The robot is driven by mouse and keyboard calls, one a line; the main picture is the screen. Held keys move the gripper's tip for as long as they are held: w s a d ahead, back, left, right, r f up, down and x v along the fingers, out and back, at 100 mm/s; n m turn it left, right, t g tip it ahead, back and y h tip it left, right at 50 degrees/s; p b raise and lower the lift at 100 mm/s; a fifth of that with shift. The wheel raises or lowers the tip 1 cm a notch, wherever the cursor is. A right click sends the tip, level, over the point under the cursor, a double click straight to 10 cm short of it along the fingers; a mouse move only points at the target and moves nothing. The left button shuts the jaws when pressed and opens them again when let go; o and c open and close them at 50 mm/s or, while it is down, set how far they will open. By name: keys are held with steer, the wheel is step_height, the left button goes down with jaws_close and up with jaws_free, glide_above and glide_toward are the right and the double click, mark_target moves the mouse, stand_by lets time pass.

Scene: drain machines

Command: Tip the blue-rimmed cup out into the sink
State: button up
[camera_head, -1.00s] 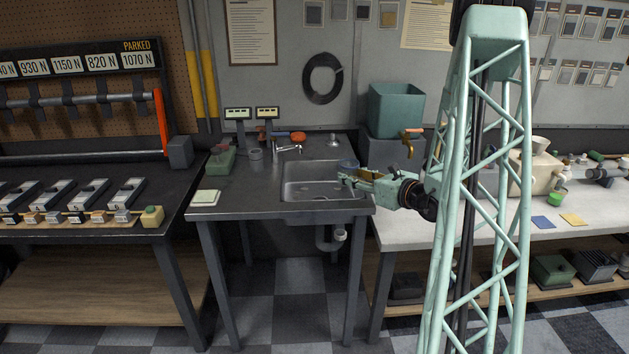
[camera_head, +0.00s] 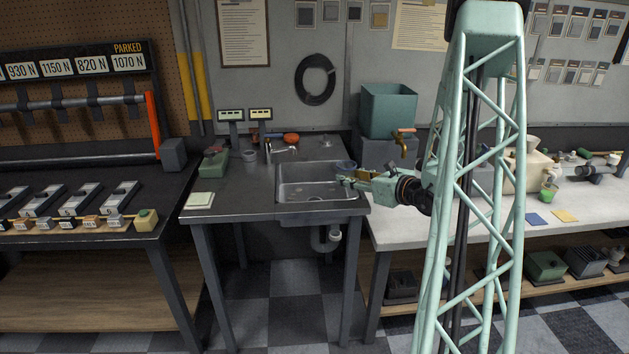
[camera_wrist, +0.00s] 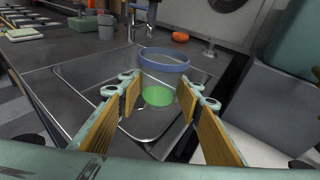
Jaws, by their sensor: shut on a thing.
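The blue-rimmed cup (camera_wrist: 163,63) is see-through and looks roughly upright in the wrist view, with a green disc showing low in it. I cannot tell whether that is liquid or its base. My gripper (camera_wrist: 158,90) is shut on the cup, with one yellow-padded finger on each side. In the head view the cup (camera_head: 346,167) shows as a small blue rim at my gripper (camera_head: 342,180), over the right part of the sink (camera_head: 300,194). The basin also shows beneath the cup in the wrist view.
A tap (camera_head: 270,150) stands behind the basin, with an orange object (camera_head: 291,137) near it. A grey cup (camera_head: 249,155) and a green box (camera_head: 213,161) stand left of the sink. A teal tank (camera_head: 388,110) with a brass tap (camera_head: 403,140) stands at back right.

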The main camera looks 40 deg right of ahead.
mark_target(339, 170)
steer(key=shift+w+a+g, duration=0.2)
steer(key=shift+w+g, duration=0.2)
steer(key=shift+g, duration=0.2)
steer(key=shift+w+a+f+n+g, duration=0.1)
steer(key=shift+w+f+n+g, duration=0.2)
steer(key=shift+f+g, duration=0.2)
steer(key=shift+w+a+f+n+g, duration=0.1)
steer(key=shift+w+f+n+g, duration=0.15)
steer(key=shift+f+g, duration=0.25)
steer(key=shift+w+a+f+g+h, duration=0.2)
steer(key=shift+w+f+g+h, duration=0.15)
steer(key=shift+w+g, duration=0.4)
steer(key=g+p, duration=0.1)
steer(key=p, duration=0.2)
steer(key=w+r+g+p, duration=0.1)
steer(key=g+p, duration=0.1)
steer(key=p, duration=0.1)
steer(key=r+n+g+h+p, duration=0.1)
steer(key=p, duration=0.2)
steer(key=shift+w+a+r+p, duration=0.15)
steer(key=shift+a+r+p, duration=0.05)
steer(key=shift+a+p, duration=0.1)
steer(key=shift+r+p, duration=0.15)
steer(key=shift+p, duration=0.15)
steer(key=shift+w+r+n+g+h+p, duration=0.1)
steer(key=shift+r+n+g+h+p, duration=0.15)
steer(key=shift+g+p, duration=0.7)
steer(key=shift+w+r+n+g+h+p, duration=0.1)
steer(key=shift+r+g+p, duration=0.15)
steer(key=shift+p, duration=1.25)
